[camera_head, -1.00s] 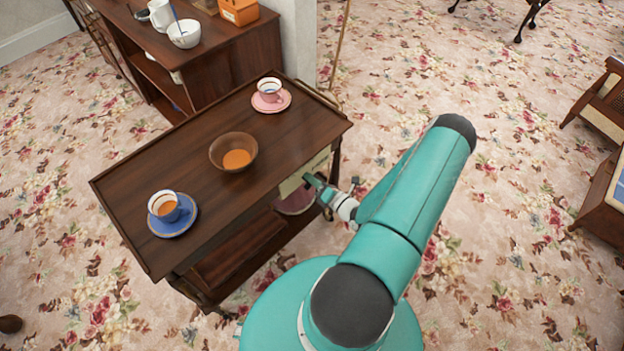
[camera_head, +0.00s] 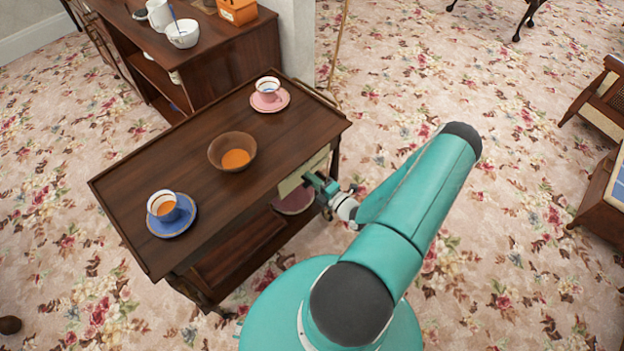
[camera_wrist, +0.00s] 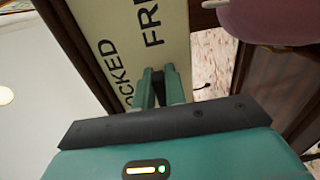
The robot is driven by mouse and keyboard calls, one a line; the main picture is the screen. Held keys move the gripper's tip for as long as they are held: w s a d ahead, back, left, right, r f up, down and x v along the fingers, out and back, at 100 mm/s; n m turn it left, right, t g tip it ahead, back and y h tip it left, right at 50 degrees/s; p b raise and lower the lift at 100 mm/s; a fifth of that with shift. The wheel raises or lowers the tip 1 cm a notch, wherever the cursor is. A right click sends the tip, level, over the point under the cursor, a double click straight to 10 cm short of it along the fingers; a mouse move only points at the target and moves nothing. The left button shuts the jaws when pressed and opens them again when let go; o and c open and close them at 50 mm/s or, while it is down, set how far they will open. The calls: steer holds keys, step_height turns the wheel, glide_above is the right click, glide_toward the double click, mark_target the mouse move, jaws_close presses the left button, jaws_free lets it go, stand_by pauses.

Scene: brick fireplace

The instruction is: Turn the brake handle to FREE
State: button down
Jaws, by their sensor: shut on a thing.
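A cream plate (camera_head: 291,184) is on the side of the dark wooden trolley (camera_head: 120,222). In the wrist view the plate (camera_wrist: 135,18) carries two words, one reading as LOCKED, partly covered, and one starting FR, cut off by the frame edge. My gripper (camera_wrist: 160,76) is shut in front of the plate, its two fingers close together near the LOCKED word. It also shows in the head view (camera_head: 310,177) at the trolley's side. The brake handle is not clearly visible; the fingers hide what they hold, and I cannot tell which word it points to.
On the trolley top stand a blue cup on a saucer (camera_head: 165,207), a wooden bowl (camera_head: 232,150) and a pink cup on a saucer (camera_head: 269,96). A pink round dish (camera_head: 294,203) sits below, close to my gripper. Open floral carpet (camera_head: 500,250) lies to the right.

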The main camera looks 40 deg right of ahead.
stand_by(0.3)
steer(key=c, duration=1.4)
jaws_free()
steer(key=shift+c, duration=0.2)
steer(key=s, duration=1.4)
steer(key=shift+d, duration=0.2)
